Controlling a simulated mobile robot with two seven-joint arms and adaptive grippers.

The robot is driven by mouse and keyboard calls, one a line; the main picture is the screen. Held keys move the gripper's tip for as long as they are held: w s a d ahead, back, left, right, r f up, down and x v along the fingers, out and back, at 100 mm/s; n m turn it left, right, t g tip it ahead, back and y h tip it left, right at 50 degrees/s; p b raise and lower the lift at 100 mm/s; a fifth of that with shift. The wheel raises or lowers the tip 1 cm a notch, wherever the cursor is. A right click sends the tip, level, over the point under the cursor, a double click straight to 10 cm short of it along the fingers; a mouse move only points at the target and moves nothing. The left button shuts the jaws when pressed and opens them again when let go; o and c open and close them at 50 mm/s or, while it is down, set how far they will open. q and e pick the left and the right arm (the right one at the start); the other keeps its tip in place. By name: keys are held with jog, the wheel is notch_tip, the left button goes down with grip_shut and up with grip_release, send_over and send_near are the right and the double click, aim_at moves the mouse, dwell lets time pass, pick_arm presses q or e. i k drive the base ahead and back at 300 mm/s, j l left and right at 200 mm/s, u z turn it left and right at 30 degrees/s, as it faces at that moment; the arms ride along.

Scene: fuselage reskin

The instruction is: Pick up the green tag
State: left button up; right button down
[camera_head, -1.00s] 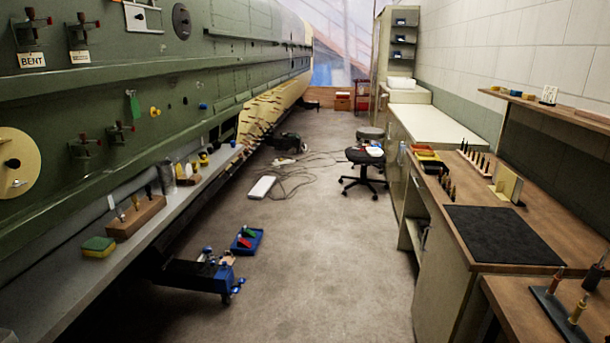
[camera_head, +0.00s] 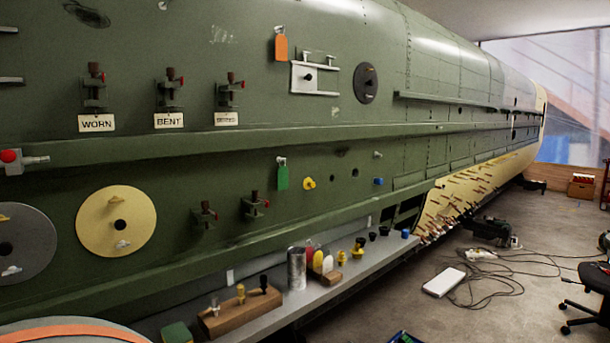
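The green tag (camera_head: 282,178) hangs from a small hook on the green fuselage side, below the long horizontal rib and left of a yellow knob (camera_head: 309,183). It hangs upright and nothing covers it. An orange tag (camera_head: 281,47) of similar shape hangs higher up on the fuselage. Neither of my grippers shows in the head view.
A grey ledge (camera_head: 300,298) runs below the fuselage, bearing a wooden block (camera_head: 240,312) with pegs, a metal can (camera_head: 297,268) and a green sponge (camera_head: 177,333). Clamps and discs stick out from the fuselage. A white box (camera_head: 443,282) and cables lie on the floor at right.

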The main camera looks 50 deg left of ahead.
aim_at(283, 170)
jog(key=i+u, duration=0.3)
jog(key=i+l+u, duration=0.25)
jog(key=i, duration=0.2)
jog(key=i+l+u, duration=0.3)
jog(key=i+j, duration=0.05)
jog(key=j, duration=0.05)
